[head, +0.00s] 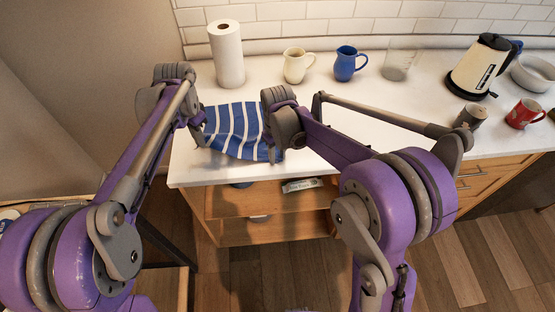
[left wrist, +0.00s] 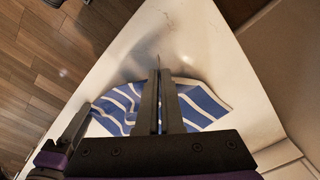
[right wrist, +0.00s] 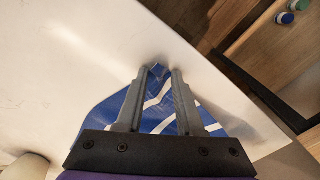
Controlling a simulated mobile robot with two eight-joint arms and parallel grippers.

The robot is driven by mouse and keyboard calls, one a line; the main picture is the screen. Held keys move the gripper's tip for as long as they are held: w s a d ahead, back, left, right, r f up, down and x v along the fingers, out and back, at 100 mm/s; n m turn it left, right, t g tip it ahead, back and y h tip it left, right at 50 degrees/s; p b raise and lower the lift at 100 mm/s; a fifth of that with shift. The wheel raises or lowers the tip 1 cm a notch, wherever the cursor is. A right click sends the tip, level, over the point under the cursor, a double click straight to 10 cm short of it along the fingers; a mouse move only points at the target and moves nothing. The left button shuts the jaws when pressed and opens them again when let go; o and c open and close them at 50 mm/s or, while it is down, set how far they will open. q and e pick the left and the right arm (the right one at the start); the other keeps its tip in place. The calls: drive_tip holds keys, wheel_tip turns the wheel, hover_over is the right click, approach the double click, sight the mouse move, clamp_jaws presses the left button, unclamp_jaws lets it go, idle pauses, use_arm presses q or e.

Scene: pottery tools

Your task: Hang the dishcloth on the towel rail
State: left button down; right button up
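The blue dishcloth with white stripes (head: 234,124) lies rumpled at the front left of the white counter. It also shows in the left wrist view (left wrist: 195,104) and the right wrist view (right wrist: 155,92). My left gripper (head: 200,138) is at the cloth's left side; its fingers (left wrist: 160,75) are close together over the cloth's edge and look shut on it, though the pinch is partly hidden. My right gripper (head: 272,150) is at the cloth's front right; its fingers (right wrist: 160,70) stand apart on both sides of a cloth corner. I cannot make out a towel rail.
On the counter (head: 330,110), a paper towel roll (head: 227,55), a cream jug (head: 297,65), a blue jug (head: 349,63) and a glass beaker (head: 399,60) stand behind. A kettle (head: 482,68) and red mug (head: 524,113) are at right.

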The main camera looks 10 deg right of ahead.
clamp_jaws()
idle(0.3)
drive_tip(key=shift+r, duration=2.5)
